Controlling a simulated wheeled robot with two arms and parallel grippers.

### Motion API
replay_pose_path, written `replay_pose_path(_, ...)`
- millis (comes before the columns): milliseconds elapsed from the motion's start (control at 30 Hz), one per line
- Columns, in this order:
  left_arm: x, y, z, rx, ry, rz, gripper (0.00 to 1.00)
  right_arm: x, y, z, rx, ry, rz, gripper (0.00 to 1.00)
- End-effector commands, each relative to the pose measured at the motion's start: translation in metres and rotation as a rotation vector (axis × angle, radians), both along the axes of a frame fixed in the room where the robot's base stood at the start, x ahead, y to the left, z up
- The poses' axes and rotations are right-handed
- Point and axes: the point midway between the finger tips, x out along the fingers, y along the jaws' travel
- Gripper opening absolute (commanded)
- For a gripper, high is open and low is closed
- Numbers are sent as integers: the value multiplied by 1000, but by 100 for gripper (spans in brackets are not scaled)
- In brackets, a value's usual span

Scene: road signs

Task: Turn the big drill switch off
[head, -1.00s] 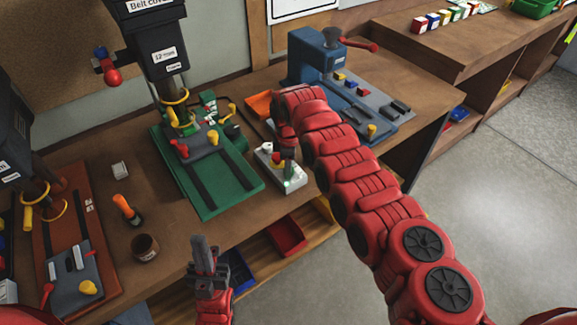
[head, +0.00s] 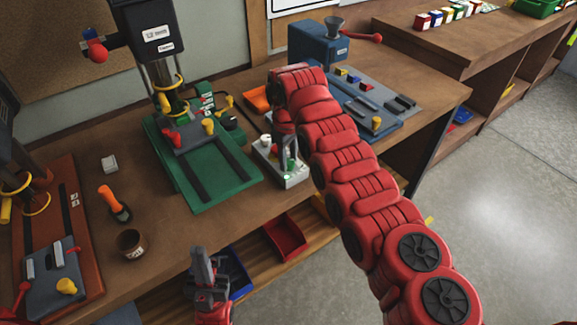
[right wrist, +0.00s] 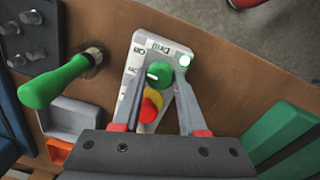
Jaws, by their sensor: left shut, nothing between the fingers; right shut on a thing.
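The drill switch is a green knob (right wrist: 160,75) with a white mark on a pale box (right wrist: 135,65) lettered "Drill". My right gripper (right wrist: 169,70) is shut on the knob, a finger on each side. On the box, a green lamp (right wrist: 185,61) glows beside one fingertip, and a red button with a yellow collar (right wrist: 149,108) sits below the knob. In the head view the box (head: 297,181) stands right of the big drill's green base (head: 222,178); my right gripper (head: 287,160) largely hides the knob. My left gripper (head: 203,263) is shut and empty before the bench edge.
A blue machine (head: 318,45) stands behind my right arm. A green handle (right wrist: 60,80) and an orange tray (right wrist: 58,150) lie near the switch box.

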Motion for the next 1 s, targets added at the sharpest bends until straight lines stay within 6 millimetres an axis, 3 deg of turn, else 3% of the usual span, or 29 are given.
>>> replay_pose_path(100, 0, 0, -15, 0, 0, 0, 0, 1, 0, -3, -1, -3, -103, 0)
replay_pose_path(500, 0, 0, -31, 0, 0, 0, 0, 1, 0, 1, 2, -4, -361, 0)
replay_pose_path(1000, 0, 0, -34, 0, 0, 0, 0, 1, 0, 1, 0, -1, -440, 0)
